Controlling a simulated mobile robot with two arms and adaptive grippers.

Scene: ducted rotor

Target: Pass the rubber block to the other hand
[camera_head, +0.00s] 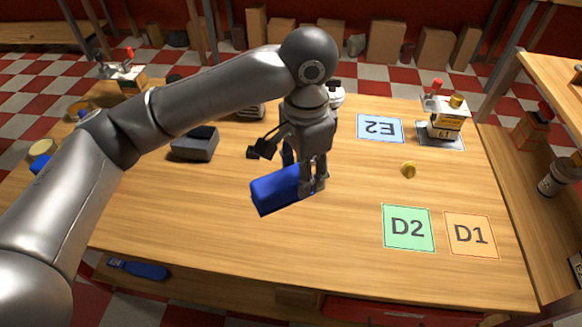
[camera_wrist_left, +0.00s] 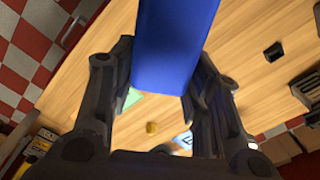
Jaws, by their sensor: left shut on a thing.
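The rubber block is taken to be the blue block (camera_head: 280,190), a long box in the middle of the head view. My left gripper (camera_head: 312,188) comes down over the table and is shut on the block's right end. The block's left end sticks out free. I cannot tell whether it touches the table. In the left wrist view the blue block (camera_wrist_left: 174,45) lies between the two fingers of my left gripper (camera_wrist_left: 160,95) and reaches out of the top of the picture. My right gripper is in neither view.
Flat mats marked E2 (camera_head: 380,129), D2 (camera_head: 408,228) and D1 (camera_head: 470,234) lie on the table (camera_head: 200,235). A small yellow part (camera_head: 408,170) lies near D2. A dark grey block (camera_head: 195,144) sits at left. A machine (camera_head: 444,122) stands at back right. The front middle is clear.

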